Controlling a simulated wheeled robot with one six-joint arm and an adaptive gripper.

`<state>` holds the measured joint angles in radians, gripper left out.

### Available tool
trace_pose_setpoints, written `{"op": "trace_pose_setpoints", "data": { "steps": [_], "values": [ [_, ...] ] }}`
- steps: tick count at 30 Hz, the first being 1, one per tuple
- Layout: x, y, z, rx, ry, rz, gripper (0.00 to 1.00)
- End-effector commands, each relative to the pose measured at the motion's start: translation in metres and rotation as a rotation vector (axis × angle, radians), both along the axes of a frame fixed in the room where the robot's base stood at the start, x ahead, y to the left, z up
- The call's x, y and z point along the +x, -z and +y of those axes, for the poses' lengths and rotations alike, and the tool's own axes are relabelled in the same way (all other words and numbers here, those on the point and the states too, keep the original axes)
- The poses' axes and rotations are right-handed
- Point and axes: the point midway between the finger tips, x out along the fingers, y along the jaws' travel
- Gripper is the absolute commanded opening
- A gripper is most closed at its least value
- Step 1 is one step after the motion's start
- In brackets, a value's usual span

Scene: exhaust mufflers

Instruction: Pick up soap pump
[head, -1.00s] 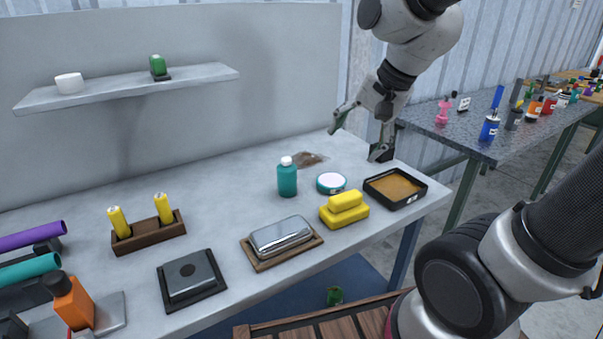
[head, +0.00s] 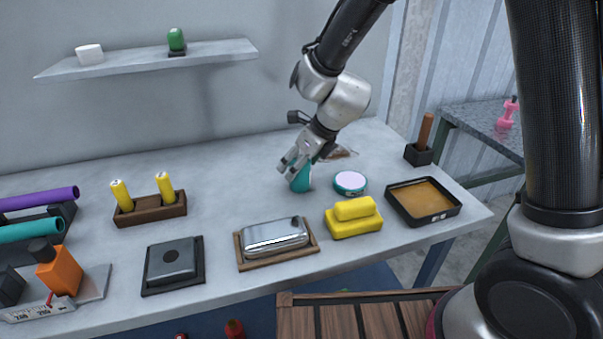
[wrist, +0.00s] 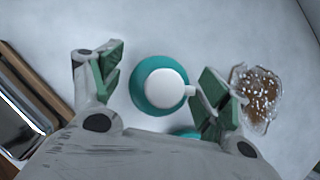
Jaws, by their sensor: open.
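The soap pump is a teal bottle with a white top (wrist: 165,88). In the wrist view it is seen from above, between the two green-padded fingers of my gripper (wrist: 160,88). The fingers are apart, with a clear gap on the left side; the right finger is close to the pump's nozzle. In the head view the teal bottle (head: 301,181) stands on the grey table, and my gripper (head: 297,162) covers its top.
A round teal tin (head: 350,182) with a pale lid stands right of the bottle. A clear speckled item (wrist: 257,97) lies beside the right finger.

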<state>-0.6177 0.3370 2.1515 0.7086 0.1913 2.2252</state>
Motion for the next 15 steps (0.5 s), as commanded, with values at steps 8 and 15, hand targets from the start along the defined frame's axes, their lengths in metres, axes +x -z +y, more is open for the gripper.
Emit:
{"op": "trace_pose_setpoints", "data": {
  "steps": [8,15],
  "values": [
    [0.010,0.027,0.012,0.000,-0.001,0.000,0.76],
    [0.010,0.027,0.012,-0.001,-0.002,-0.001,0.67]
  ]
}}
